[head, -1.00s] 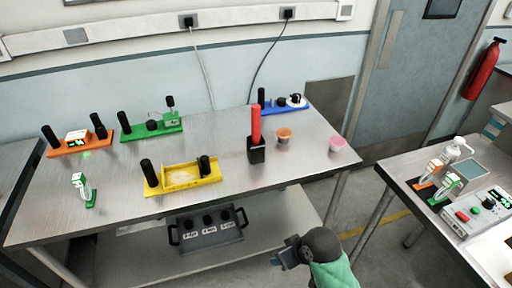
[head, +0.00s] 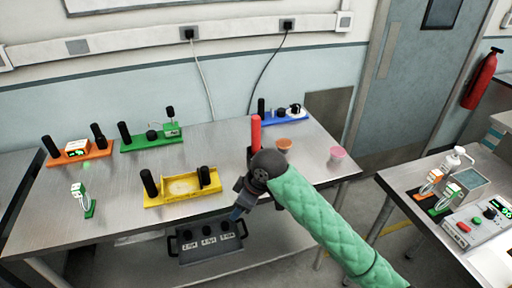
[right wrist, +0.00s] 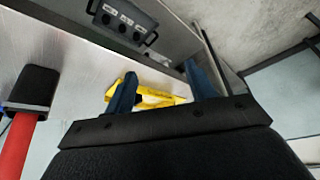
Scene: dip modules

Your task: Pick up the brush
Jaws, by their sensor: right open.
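The brush (head: 255,132) shows as an upright red handle above a black block on the metal table, partly hidden behind my right arm in the head view. In the right wrist view the red handle (right wrist: 17,145) and the black block (right wrist: 31,88) are at the left edge, outside the fingers. My right gripper (head: 238,212) is near the table's front edge, in front of the brush and a little left of it. Its blue fingers (right wrist: 160,88) are spread with nothing between them. My left gripper is not in view.
A yellow module (head: 182,188) sits left of the gripper. Orange (head: 78,150), green (head: 152,139) and blue (head: 283,117) modules stand farther back. A grey box (head: 210,245) is on the lower shelf.

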